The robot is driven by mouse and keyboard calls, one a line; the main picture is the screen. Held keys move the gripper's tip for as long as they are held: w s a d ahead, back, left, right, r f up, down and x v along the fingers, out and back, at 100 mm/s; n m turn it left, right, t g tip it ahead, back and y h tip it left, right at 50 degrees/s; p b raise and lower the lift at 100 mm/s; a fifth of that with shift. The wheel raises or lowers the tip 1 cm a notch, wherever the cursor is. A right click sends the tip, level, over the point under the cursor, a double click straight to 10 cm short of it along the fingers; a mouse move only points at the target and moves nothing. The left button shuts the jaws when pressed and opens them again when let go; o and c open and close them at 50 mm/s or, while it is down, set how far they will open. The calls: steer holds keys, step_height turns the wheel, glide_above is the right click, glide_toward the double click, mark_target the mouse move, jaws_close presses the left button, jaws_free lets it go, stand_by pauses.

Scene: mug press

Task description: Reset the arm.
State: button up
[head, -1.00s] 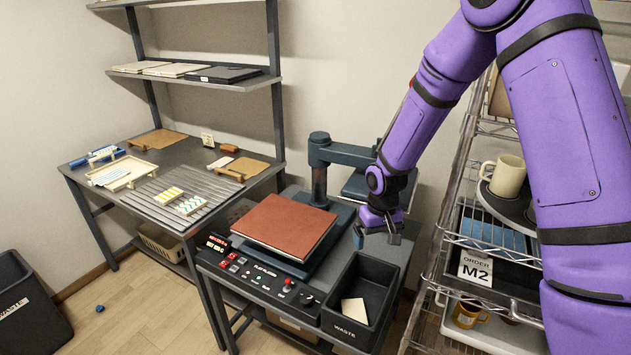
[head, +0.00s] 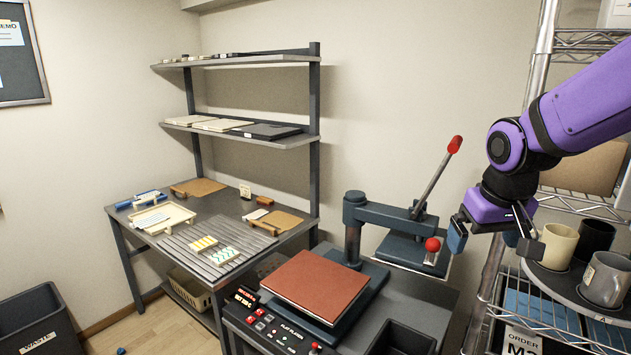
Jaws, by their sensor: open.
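My gripper (head: 490,238) is at the right of the head view, open with nothing visible between its fingers. It hangs from my purple arm, in the air to the right of the flat press. The press has a dark swing-out upper plate (head: 408,252), a long lever with a red grip (head: 454,145) and a red knob (head: 432,245). Its reddish-brown lower pad (head: 316,286) lies uncovered.
A wire rack (head: 494,290) with an order card (head: 522,342) stands close on the right. A dark bin (head: 405,340) is sunk beside the press. A workbench (head: 150,240) with trays and printed sheets is at left. A waste bin (head: 38,318) stands on the floor.

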steer(key=s+d+r+t, duration=0.1)
steer(key=s+r, duration=0.3)
steer(key=s, duration=0.4)
steer(key=s+r+t, duration=0.1)
steer(key=s+r, duration=0.3)
steer(key=s, duration=0.5)
steer(key=shift+d+m, duration=0.3)
steer(key=shift+d, duration=0.1)
